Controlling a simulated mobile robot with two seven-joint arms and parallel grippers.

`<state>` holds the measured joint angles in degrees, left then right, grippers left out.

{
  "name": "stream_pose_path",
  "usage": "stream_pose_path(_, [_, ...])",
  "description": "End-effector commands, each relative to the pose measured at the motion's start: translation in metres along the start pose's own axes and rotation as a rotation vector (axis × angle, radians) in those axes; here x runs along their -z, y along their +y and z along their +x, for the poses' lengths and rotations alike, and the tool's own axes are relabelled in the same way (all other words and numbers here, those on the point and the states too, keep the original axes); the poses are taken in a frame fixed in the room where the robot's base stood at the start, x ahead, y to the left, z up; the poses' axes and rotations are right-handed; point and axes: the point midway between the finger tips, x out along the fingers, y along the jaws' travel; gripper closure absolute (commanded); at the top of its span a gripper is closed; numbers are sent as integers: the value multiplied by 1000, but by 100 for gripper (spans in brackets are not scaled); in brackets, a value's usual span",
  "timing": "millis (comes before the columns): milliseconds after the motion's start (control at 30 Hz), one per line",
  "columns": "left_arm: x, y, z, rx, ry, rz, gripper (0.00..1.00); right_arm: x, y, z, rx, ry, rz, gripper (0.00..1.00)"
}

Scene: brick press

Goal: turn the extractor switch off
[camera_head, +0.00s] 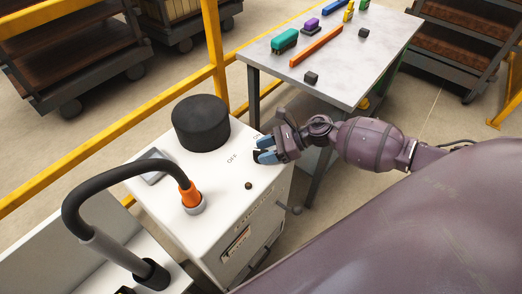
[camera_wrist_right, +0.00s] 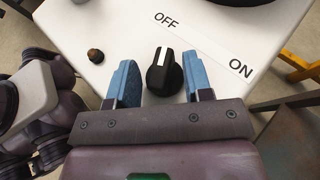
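The extractor (camera_head: 210,185) is a white box with OFF and ON printed on its top. Its switch, a black knob (camera_wrist_right: 163,76) with a white mark, shows in the right wrist view; the mark is on the upper side, facing roughly the OFF label (camera_wrist_right: 166,20). The ON label (camera_wrist_right: 240,68) is to the right. My right gripper (camera_wrist_right: 160,82) is open, its blue fingers on either side of the knob, with a clear gap on the left and a smaller one on the right. In the head view the right gripper (camera_head: 264,150) hides the knob. My left gripper is not in view.
A black cylinder (camera_head: 201,125) and an orange hose fitting (camera_head: 190,195) with a black hose (camera_head: 95,180) stand on the extractor. A small brown button (camera_head: 248,186) is near its front. A yellow rail (camera_head: 110,128) runs behind. A table (camera_head: 350,65) with coloured pieces stands beyond.

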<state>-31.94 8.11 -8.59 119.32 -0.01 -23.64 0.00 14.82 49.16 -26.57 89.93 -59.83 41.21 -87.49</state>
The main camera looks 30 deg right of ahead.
Motion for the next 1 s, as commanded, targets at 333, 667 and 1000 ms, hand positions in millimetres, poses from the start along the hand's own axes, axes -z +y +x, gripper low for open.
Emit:
stream_pose_path(333, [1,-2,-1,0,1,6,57,0,1,-63,0,2,-2,55])
stream_pose_path(667, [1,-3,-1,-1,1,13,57,-1,1,-94,0,0,-4,55])
stream_pose_path(1000, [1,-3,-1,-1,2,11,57,-2,0,-96,0,-1,-4,55])
